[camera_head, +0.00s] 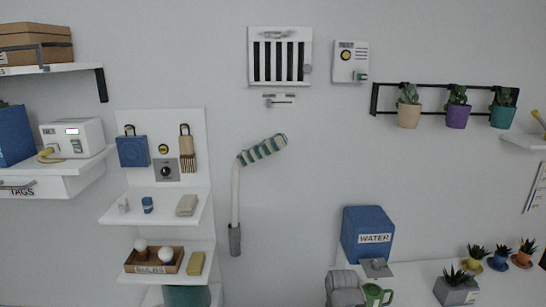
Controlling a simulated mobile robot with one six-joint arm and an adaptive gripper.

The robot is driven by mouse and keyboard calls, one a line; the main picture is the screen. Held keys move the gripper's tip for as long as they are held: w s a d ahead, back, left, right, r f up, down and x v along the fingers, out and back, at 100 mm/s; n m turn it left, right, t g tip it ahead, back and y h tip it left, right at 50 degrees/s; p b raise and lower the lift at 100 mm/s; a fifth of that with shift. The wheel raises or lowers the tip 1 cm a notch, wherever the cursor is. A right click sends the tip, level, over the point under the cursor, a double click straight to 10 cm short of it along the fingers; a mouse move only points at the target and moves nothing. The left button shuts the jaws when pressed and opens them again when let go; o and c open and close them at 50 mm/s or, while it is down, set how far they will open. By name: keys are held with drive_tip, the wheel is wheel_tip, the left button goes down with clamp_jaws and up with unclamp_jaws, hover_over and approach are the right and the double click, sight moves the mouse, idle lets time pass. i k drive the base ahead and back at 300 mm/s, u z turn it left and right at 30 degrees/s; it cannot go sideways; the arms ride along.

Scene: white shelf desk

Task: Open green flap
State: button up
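A small green piece (361,76), which looks like the green flap, is at the lower right of a white wall box (346,55). The box also has a round yellow button (346,56) on its front. The green piece is too small to tell whether it is open or closed.
A barred white vent (253,33) is left of the box, with a small fixture (279,98) below. A rack (440,113) of potted plants hangs to the right. A striped bent pole (235,195) stands out below. The wall directly below the box is clear.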

sight(471, 282)
drive_tip(key=z, duration=1.3)
drive_tip(key=k, duration=0.65)
drive_tip(key=z, duration=0.2)
drive_tip(key=i, duration=0.8)
drive_tip(key=z, duration=0.35)
